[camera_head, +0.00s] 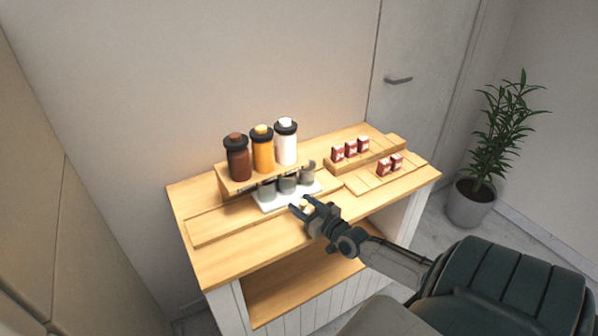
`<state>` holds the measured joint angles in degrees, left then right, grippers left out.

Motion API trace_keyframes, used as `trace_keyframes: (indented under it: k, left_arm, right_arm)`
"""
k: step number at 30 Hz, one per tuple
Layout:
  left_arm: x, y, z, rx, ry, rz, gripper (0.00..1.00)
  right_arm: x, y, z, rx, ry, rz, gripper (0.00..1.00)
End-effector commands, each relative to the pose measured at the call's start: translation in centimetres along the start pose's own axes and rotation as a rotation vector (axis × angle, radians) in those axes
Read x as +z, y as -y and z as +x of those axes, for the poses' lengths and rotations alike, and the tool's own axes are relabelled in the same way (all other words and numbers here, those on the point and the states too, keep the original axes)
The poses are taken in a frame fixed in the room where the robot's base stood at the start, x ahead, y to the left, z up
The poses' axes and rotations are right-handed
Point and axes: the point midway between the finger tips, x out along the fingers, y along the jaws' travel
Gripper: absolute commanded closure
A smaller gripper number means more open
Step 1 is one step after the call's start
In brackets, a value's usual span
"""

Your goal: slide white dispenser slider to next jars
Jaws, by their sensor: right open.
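The white slider (268,206) is a flat tray on the wooden cart top, under the dispenser rack (232,184). Several small grey jars stand on it in a row, among them one at the right end (308,172). Above them the rack carries a brown dispenser (237,160), an orange one (263,152) and a white one (286,145). My right gripper (301,208) is open at the slider's front edge, by a small pale knob. I cannot tell whether the fingers touch the knob. My left gripper is not in view.
Small red boxes stand on a wooden step (372,160) and a lower board (365,182) at the cart's right. The cart top's left front (222,262) is clear. A potted plant (470,205) stands on the floor to the right, near a door (425,70).

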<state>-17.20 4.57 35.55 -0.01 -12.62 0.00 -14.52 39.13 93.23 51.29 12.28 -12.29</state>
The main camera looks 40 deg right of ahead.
Motion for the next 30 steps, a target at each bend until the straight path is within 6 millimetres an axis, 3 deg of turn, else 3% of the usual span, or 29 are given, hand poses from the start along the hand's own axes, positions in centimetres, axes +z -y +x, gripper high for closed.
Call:
trace_keyframes:
  k: [6,13,19,30]
  left_arm:
    - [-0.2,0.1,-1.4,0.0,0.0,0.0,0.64]
    - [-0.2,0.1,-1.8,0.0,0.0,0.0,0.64]
    - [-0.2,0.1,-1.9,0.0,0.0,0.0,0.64]
    - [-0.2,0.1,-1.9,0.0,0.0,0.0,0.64]
  right_arm:
    - [-0.1,0.0,-4.3,-0.001,0.006,-0.001,0.53]
    - [0.1,0.0,-7.6,0.0,0.005,-0.001,0.53]
    - [0.0,0.0,-8.7,0.0,0.002,-0.001,0.53]
    - [0.0,-0.1,-8.8,0.001,0.001,0.0,0.53]
